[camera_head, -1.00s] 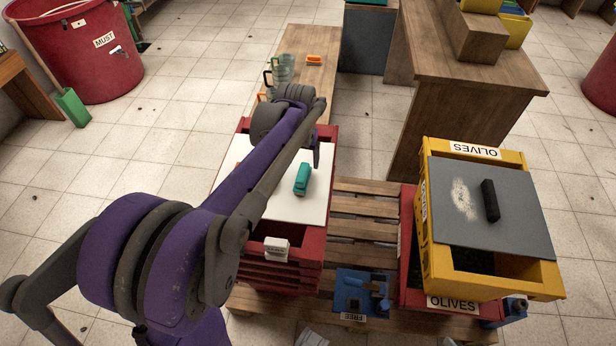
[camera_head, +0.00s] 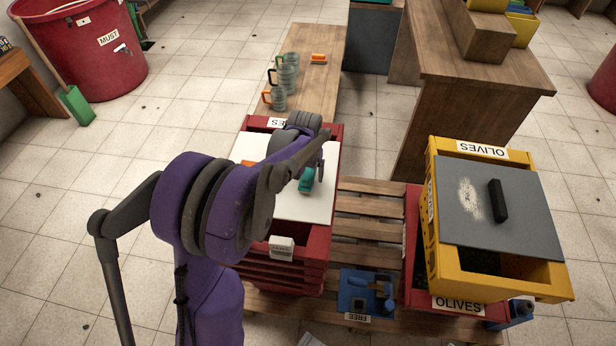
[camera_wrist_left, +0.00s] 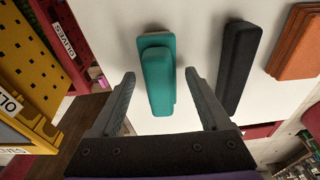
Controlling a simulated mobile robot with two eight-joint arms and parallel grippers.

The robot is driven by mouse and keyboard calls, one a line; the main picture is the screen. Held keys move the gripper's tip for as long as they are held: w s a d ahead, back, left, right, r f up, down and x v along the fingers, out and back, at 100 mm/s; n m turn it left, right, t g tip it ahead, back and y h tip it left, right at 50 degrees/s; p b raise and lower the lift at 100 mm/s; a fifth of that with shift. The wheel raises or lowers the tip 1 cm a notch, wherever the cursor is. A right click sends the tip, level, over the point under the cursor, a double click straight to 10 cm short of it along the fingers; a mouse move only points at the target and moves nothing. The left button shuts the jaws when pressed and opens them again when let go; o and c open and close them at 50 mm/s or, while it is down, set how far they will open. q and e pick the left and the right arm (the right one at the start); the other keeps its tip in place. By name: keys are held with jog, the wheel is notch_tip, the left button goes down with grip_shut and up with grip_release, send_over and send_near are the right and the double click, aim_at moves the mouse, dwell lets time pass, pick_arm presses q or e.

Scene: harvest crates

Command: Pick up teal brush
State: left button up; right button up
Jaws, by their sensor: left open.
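The teal brush (camera_head: 306,181) lies on a white board (camera_head: 297,207) on top of a stack of red crates. In the left wrist view the brush (camera_wrist_left: 158,75) lies ahead of my left gripper (camera_wrist_left: 160,85), its near end between the two finger lines. My left gripper (camera_head: 312,168) is open, with nothing held, and hides part of the brush in the head view. My right gripper is not in view.
A black bar-shaped thing (camera_wrist_left: 240,60) and an orange-brown stack (camera_wrist_left: 298,42) lie beside the brush on the board. A yellow olives crate (camera_head: 500,281) with a grey lid stands to the right. Several glass mugs (camera_head: 288,75) stand on the bench behind.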

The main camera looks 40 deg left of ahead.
pick_arm(q)
jog(key=shift+f, duration=0.45)
jog(key=shift+c, duration=0.2)
grip_shut()
notch_tip(320, 180, up, 10)
jog(key=shift+r+p, duration=0.1)
jog(key=shift+p, duration=0.35)
